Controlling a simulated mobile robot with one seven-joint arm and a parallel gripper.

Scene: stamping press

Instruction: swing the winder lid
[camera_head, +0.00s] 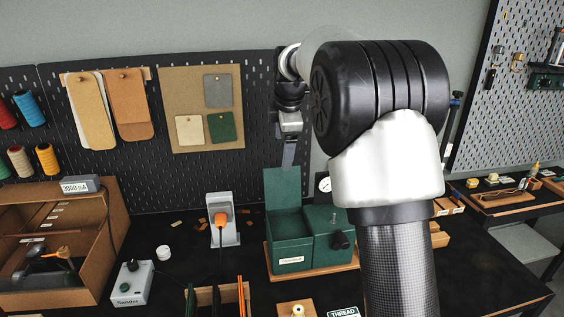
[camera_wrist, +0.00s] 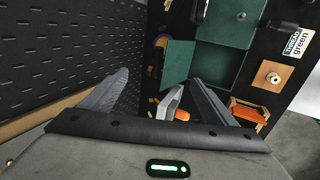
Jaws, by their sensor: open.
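The green winder box (camera_head: 291,256) stands on a wooden base on the black bench, with a dark knob on its right part. Its green lid (camera_head: 283,188) stands upright at the back of the left part, so that compartment is open. The green box also shows in the wrist view (camera_wrist: 222,22), upper right of centre. My gripper (camera_head: 289,155) is above the lid's top edge in the head view, pointing down. In the wrist view its two fingers (camera_wrist: 158,78) are spread wide with nothing held between them. Whether a finger touches the lid cannot be told.
A pegboard (camera_head: 180,185) rises close behind the bench. A grey stand with an orange part (camera_head: 222,222) is left of the box. A small control box (camera_head: 132,283) and wooden shelf unit are farther left. My arm hides the bench right of the box.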

